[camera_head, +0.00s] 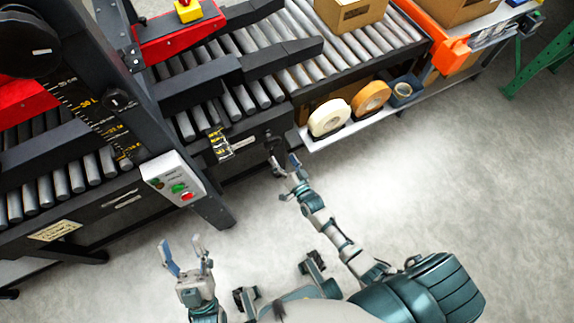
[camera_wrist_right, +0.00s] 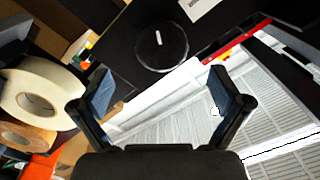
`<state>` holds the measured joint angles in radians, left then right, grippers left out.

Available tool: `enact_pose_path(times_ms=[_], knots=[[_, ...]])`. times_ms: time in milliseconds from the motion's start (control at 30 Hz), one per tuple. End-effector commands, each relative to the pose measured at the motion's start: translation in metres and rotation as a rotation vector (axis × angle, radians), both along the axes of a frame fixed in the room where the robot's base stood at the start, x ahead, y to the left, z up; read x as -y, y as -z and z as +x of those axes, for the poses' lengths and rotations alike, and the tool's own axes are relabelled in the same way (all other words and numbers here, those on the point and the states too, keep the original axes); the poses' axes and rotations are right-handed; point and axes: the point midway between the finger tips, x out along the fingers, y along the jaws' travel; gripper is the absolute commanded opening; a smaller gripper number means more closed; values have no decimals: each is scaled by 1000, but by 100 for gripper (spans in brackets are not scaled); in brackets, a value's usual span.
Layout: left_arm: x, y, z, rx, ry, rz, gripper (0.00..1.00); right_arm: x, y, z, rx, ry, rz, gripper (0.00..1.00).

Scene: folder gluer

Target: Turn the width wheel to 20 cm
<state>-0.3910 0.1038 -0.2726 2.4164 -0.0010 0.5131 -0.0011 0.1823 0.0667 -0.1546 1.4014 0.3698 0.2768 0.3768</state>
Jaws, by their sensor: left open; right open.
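A round black wheel with a white line (camera_wrist_right: 162,50) is on a dark machine face in the right wrist view, ahead of my right gripper (camera_wrist_right: 160,90). The gripper's fingers are spread and empty, and the wheel lies beyond them, apart. In the head view my right gripper (camera_head: 283,164) is open near the machine's front side panel. The wheel is hard to make out there. A yellow-marked scale (camera_head: 219,144) is on that panel, left of the gripper; its reading is too small to tell. My left gripper (camera_head: 184,253) is open and empty over the floor.
Another black knob (camera_head: 118,100) and a yellow-numbered scale (camera_head: 85,103) are on the upright frame. A control box (camera_head: 172,178) with green and red buttons juts out at the front. Tape rolls (camera_head: 329,118) sit on a shelf to the right. The floor (camera_head: 430,180) is clear.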

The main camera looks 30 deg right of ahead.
Motion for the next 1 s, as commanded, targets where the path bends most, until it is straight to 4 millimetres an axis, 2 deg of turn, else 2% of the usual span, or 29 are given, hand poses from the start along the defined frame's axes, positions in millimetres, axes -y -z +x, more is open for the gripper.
enact_pose_path(times_ms=[100,267,900,1000], knots=[[0,0,0,0,0,0,62,1,1,-22,-2,0,-1,99],[0,0,0,-1,0,0,62,2,2,-39,-1,-1,-1,99],[0,1,2,-2,0,1,62,2,1,-42,1,-1,-2,99],[0,0,1,0,0,0,62,-3,-12,-48,32,-9,-24,99]])
